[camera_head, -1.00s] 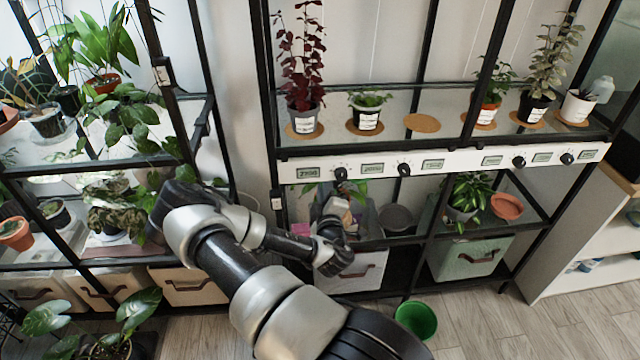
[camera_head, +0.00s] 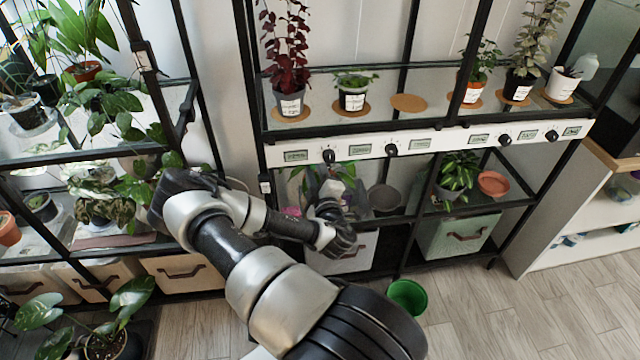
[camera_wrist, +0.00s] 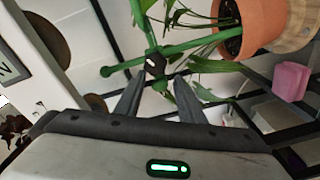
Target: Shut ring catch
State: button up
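In the wrist view, a small dark catch (camera_wrist: 155,64) with a pale mark sits where green rods (camera_wrist: 178,47) meet, among green leaves. It appears just beyond my gripper's fingertips, roughly between them; I cannot tell whether the catch is closed, or whether they touch it. My gripper (camera_wrist: 157,82) is open, with its two grey fingers apart and nothing seen between them. In the head view, my gripper (camera_head: 330,184) reaches into the lower shelf bay below the white control strip; its fingers are too small to read there. A terracotta pot (camera_wrist: 258,22) stands beyond, upper right in the wrist view.
A pink block (camera_wrist: 290,82) lies to the right in the wrist view. The white control strip (camera_head: 440,145) with knobs runs above the bay. Black shelf posts and a grey round dish (camera_head: 384,198) are close by. A green bucket (camera_head: 407,297) stands on the floor.

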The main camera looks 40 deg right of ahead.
jog(key=p+v, duration=0.1)
jog(key=v, duration=1.5)
jog(key=shift+s+a+p, duration=0.2)
jog(key=shift+s+p, duration=0.15)
